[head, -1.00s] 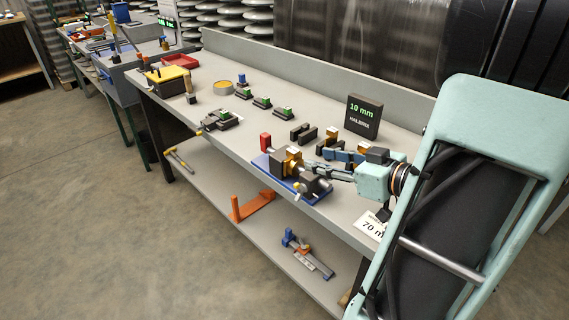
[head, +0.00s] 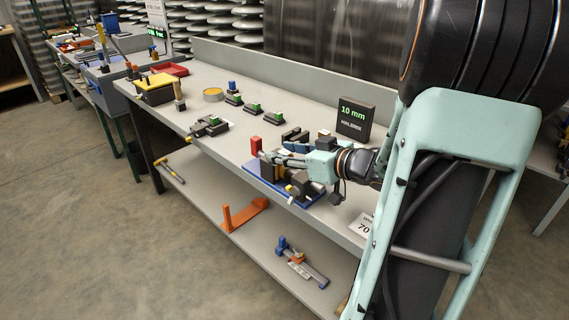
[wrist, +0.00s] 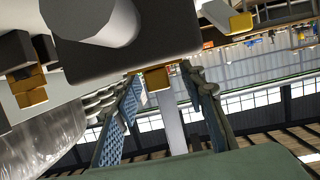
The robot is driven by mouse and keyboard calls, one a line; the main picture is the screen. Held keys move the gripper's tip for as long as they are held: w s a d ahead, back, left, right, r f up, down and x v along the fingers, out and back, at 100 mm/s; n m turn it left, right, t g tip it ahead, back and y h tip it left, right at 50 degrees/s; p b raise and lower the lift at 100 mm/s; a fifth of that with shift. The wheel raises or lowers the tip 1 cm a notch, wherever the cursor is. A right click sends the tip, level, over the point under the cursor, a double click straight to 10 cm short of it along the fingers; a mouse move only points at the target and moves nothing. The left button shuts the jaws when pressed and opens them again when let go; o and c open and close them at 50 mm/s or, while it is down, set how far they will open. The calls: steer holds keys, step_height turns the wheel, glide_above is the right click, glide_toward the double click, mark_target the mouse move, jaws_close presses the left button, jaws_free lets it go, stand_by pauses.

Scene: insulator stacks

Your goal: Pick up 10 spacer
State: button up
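My gripper (head: 272,158) reaches left over the blue-based fixture (head: 255,170) on the bench, its fingers close to the fixture's dark block. In the wrist view my gripper (wrist: 158,82) has its two blue-padded fingers spread apart. A small gold piece (wrist: 156,78) under a large dark block (wrist: 120,45) shows between the fingertips, with gaps beside it. I cannot tell whether it is a spacer. Dark blocks (head: 291,135) stand behind the gripper, near the black "10 mm" sign (head: 354,118). My arm hides part of that area.
Several dark blocks with green tops (head: 252,110) stand along the bench (head: 205,103). A red upright piece (head: 255,145) is on the fixture. A yellow-topped box (head: 155,88) and red tray (head: 170,69) stand at the far end. Tools lie on the lower shelf (head: 205,180).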

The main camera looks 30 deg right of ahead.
jaws_close()
steer(key=shift+r, duration=0.1)
stand_by(0.3)
